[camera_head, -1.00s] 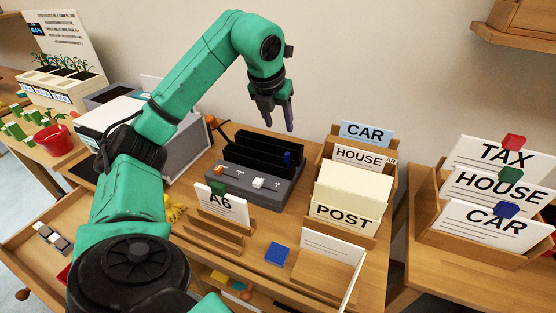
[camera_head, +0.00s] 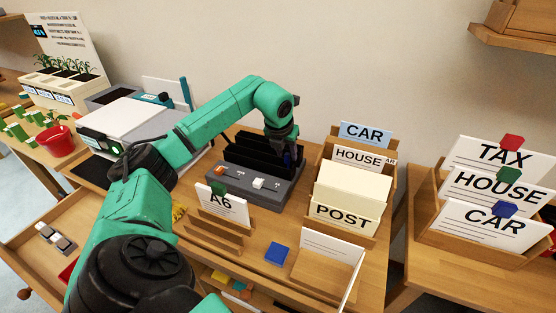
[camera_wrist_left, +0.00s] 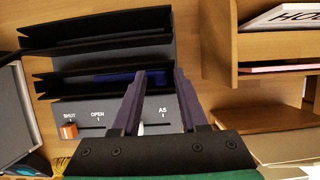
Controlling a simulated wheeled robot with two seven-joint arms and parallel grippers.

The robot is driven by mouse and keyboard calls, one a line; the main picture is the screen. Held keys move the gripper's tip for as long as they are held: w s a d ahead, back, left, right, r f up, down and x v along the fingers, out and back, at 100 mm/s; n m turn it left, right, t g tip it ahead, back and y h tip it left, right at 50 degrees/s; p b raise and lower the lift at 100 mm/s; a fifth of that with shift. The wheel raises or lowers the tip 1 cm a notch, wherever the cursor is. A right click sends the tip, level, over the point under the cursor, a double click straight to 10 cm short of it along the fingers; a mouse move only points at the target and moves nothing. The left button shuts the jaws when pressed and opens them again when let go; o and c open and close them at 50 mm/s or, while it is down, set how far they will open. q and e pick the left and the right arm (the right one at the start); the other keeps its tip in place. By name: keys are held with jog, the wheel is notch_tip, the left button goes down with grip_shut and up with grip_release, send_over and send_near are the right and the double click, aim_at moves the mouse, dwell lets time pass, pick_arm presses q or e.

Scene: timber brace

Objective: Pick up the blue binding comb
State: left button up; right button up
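The blue binding comb (camera_wrist_left: 118,77) lies in a slot between black plates of the grey binding machine (camera_wrist_left: 160,112), seen in the left wrist view. My left gripper (camera_wrist_left: 160,76) is open, its two dark fingers apart and pointing at the slot with the comb. The fingertips overlap the comb's right part in this view; I cannot tell whether they touch it. In the head view, the left gripper (camera_head: 288,152) is lowered at the right end of the machine (camera_head: 262,185) and mostly covers the comb there. My right gripper is not in view.
A wooden sorter (camera_head: 376,222) with cards stands close to the right of the machine. A card holder marked A6 (camera_head: 214,228) and a blue block (camera_head: 277,254) are in front.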

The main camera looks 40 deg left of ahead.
pick_arm(q)
grip_shut()
dwell(1.2)
